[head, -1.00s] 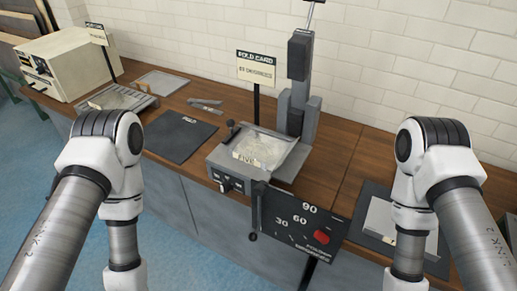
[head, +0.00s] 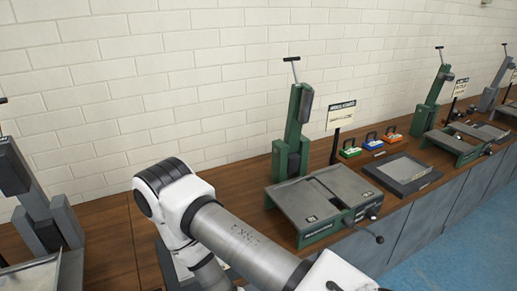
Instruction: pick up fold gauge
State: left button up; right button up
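I cannot identify a fold gauge in the head view. My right arm crosses the lower middle of the view, with its elbow over the bench. Its gripper is out of sight, and my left arm and gripper are out of view. A green press (head: 297,118) stands on the wooden bench, with a flat two-plate grey bed (head: 312,203) in front of it.
A small sign (head: 341,115) stands beside the press. A grey press (head: 40,205) is at left. More presses line the right; blue floor (head: 470,245) is clear.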

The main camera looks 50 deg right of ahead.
aim_at(374, 143)
jog(key=k+l+z, duration=0.1)
jog(key=l, duration=0.75)
jog(key=k+l+z, duration=0.1)
jog(key=l, duration=0.75)
jog(key=k+l+z, duration=0.1)
jog(key=l, duration=0.75)
